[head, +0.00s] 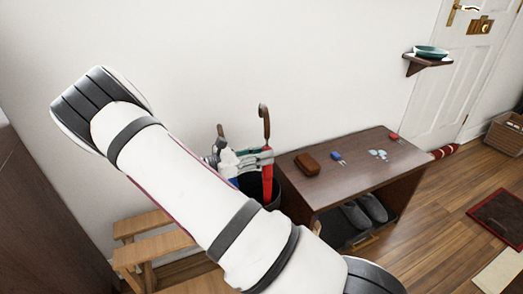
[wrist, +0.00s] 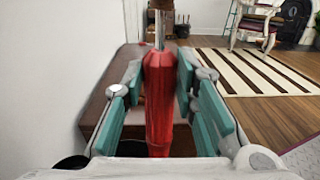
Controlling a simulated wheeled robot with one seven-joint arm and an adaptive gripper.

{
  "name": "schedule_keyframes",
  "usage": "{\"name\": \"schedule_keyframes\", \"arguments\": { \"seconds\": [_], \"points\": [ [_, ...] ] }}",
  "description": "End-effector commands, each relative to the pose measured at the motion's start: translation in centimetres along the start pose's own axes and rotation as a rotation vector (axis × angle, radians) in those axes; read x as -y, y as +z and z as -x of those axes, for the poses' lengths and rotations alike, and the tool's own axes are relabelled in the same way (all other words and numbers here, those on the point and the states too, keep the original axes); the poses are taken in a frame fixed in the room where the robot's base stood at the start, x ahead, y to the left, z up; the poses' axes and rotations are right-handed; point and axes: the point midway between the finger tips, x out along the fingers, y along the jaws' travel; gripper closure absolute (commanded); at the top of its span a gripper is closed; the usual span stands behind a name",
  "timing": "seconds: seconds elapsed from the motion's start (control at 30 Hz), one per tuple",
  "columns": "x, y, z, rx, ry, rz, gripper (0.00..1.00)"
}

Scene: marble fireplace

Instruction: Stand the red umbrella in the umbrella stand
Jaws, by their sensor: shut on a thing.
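The red umbrella (head: 267,185) is upright, its brown crook handle at the top. My gripper (head: 252,158) is shut on its upper part, below the handle. In the wrist view the teal fingers flank the red umbrella (wrist: 160,100), and a metal shaft shows above the red cloth. The dark umbrella stand (head: 277,192) is beside the bench, partly hidden by my arm. The umbrella's lower end overlaps the stand in the head view; its tip is hidden, so I cannot tell whether it is inside. Another brown handle (head: 221,131) rises behind my gripper.
A dark wooden bench (head: 345,168) stands right of the stand, with a brown case (head: 307,164) and small items on top and grey slippers (head: 364,212) below. A wooden step piece (head: 150,248) is at the left. The wall is close behind. Open floor lies at the right.

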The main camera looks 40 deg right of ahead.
Motion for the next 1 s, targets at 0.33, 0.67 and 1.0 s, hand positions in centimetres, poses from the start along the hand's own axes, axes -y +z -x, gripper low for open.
{"name": "schedule_keyframes", "arguments": {
  "seconds": [0.33,0.67,1.0],
  "points": [
    [0.0,-3.3,0.0,0.001,0.001,-0.001,1.00],
    [0.0,-6.0,0.0,0.002,0.000,0.000,1.00],
    [0.0,-7.0,0.0,0.001,0.000,-0.001,1.00]
  ]
}}
